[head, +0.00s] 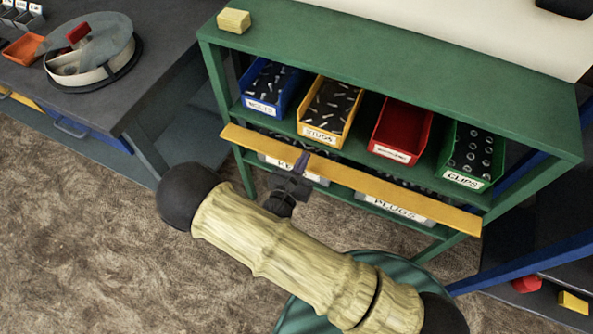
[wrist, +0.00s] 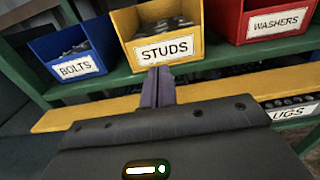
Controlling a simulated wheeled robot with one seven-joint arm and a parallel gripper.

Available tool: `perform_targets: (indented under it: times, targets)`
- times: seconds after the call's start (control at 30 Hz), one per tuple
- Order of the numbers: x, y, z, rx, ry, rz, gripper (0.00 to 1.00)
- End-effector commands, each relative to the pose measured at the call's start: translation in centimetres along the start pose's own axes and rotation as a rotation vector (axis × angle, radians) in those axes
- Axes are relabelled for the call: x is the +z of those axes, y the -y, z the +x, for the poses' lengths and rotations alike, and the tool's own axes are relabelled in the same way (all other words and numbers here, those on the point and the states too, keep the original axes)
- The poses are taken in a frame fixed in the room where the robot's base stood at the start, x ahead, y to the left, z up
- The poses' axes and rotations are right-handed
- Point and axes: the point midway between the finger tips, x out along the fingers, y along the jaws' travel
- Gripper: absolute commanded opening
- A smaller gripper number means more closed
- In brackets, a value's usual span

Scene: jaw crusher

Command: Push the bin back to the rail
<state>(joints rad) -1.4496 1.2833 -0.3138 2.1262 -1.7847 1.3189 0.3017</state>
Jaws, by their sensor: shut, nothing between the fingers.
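The yellow STUDS bin (head: 345,125) sits on the upper shelf of the green rack and holds dark studs. Its front stands slightly further out than the fronts of the bins beside it. In the wrist view the STUDS bin (wrist: 195,51) is straight ahead, its label facing me. My gripper (head: 303,162) is shut and empty, in front of and below this bin, over the yellow bar (head: 400,188). In the wrist view my gripper's fingertips (wrist: 158,72) overlap the bin's lower front edge; I cannot tell whether they touch. No rail behind the bins is visible.
The blue BOLTS bin (head: 263,104) is left of the STUDS bin; the red WASHERS bin (head: 392,154) and green CLIPS bin (head: 463,180) are right. Labelled bins sit on the lower shelf, partly hidden by the bar. A yellow block (head: 234,21) lies on the rack top.

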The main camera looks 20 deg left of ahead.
Motion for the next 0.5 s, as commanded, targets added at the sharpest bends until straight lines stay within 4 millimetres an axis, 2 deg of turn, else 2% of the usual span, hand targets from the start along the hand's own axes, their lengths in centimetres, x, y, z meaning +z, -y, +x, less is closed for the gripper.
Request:
perform_targets:
  times: [0.1, 0.3, 0.5]
  targets:
    - [0.0, 0.1, 2.3, -0.002, 0.001, 0.001, 0.00]
    - [0.0, 0.1, 5.5, -0.002, 0.000, 0.001, 0.00]
    - [0.0, 0.0, 6.9, 0.001, 0.000, 0.001, 0.00]
